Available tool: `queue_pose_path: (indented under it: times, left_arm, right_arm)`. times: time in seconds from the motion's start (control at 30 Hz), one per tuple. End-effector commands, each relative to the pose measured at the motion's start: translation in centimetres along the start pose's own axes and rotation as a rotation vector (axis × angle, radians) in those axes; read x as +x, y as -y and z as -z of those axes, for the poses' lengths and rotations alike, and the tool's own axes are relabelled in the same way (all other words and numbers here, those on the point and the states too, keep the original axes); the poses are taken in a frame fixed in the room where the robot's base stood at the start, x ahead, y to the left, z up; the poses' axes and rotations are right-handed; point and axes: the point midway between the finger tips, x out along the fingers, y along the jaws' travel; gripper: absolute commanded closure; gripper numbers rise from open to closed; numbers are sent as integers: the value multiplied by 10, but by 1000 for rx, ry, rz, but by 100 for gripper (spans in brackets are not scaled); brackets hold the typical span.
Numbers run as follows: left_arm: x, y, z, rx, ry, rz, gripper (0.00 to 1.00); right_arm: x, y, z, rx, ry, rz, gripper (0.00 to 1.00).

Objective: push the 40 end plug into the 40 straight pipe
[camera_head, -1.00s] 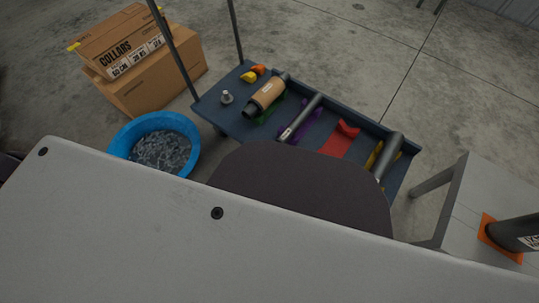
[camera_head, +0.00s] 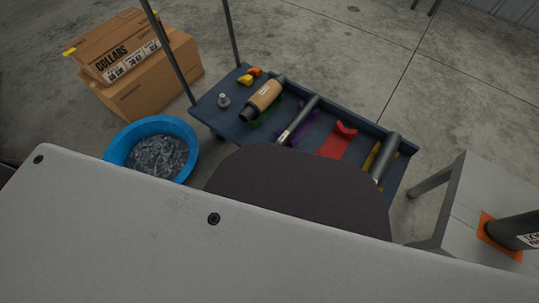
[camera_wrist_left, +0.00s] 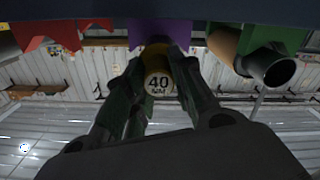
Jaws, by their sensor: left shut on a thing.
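The 40 end plug (camera_wrist_left: 158,82), yellow with a round face marked "40", sits between the fingers of my left gripper (camera_wrist_left: 160,66) in the left wrist view. The gripper is shut on it, with the purple holder (camera_wrist_left: 158,34) directly behind. In the head view a slim grey pipe (camera_head: 300,116) lies across the purple holder (camera_head: 307,131) on the cart; it seems to be the 40 straight pipe, but its label is too small to read. Whether plug and pipe touch is hidden. Neither gripper shows in the head view; my own grey and dark body parts cover the foreground.
The blue cart (camera_head: 232,122) also carries a muffler (camera_head: 263,98) on a green holder, a red holder (camera_head: 338,140) and a thicker pipe (camera_head: 386,156) on a yellow holder. A blue bucket (camera_head: 113,151) and cardboard boxes (camera_head: 152,85) stand left, a grey table (camera_head: 470,180) right.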

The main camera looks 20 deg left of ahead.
Motion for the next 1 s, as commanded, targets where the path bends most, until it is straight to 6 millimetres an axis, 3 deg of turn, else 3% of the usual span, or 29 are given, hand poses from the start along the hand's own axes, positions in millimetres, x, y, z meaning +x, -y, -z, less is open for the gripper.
queue_pose_path:
  times: [0.5, 0.53, 0.7, 1.0]
  left_arm:
    - [8, 0, 0, -1, 0, 0, 99]
    - [8, 0, 0, -1, 0, 0, 72]
    - [8, 0, 0, -1, 0, 0, 50]
    - [7, 0, 0, 0, 1, 0, 50]
  right_arm:
    - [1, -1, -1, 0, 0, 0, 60]
    - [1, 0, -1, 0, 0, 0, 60]
    - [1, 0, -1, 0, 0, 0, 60]
    - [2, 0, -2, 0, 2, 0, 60]
